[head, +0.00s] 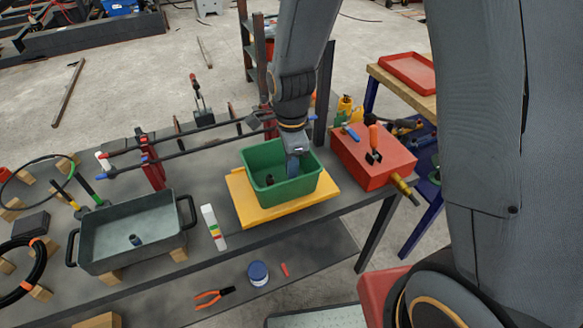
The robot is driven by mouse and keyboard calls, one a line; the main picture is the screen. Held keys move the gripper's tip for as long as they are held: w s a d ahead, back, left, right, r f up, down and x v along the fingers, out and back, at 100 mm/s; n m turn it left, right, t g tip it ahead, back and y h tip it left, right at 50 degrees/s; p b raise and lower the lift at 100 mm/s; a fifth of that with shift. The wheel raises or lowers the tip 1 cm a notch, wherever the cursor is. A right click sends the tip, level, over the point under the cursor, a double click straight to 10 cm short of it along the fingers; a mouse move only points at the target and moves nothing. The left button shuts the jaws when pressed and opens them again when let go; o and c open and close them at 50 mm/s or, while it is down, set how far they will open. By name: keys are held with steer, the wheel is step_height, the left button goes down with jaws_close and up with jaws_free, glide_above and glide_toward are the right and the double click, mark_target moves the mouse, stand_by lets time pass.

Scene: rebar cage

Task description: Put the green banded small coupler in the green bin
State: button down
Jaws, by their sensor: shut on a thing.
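The green bin (281,193) stands on a yellow board on the table, right of the middle of the head view. My gripper (293,168) points down inside the bin's opening, near its back right part. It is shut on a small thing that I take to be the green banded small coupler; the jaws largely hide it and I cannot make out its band. A small dark piece (270,180) shows inside the bin, left of my gripper. Another small dark coupler-like piece (135,240) lies in the grey tray (132,215) at the left.
The yellow board (240,200) lies under the bin. A red box (372,160) with tools stands close on the right. A rack of bars (190,140) runs behind. A white bottle-like marker (213,228) lies between tray and bin. Pliers (213,298) and a blue-white tin (258,273) are lower down.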

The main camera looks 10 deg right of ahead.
steer(key=c, duration=1.7)
jaws_free()
step_height(320, 180, up, 12)
steer(key=shift+r+b, duration=0.15)
steer(key=shift+b, duration=1.1)
steer(key=shift+s+d+f+n+t, duration=0.25)
steer(key=shift+s+d+f+n, duration=0.8)
steer(key=shift+d+n, duration=1.4)
steer(key=shift+s+d+f+n+t, duration=0.2)
steer(key=shift+s+d+f+n, duration=0.3)
steer(key=shift+s+d+n, duration=1.9)
steer(key=shift+s+d+f+n+t, duration=0.3)
steer(key=shift+d+f+n, duration=0.8)
steer(key=shift+n, duration=2.55)
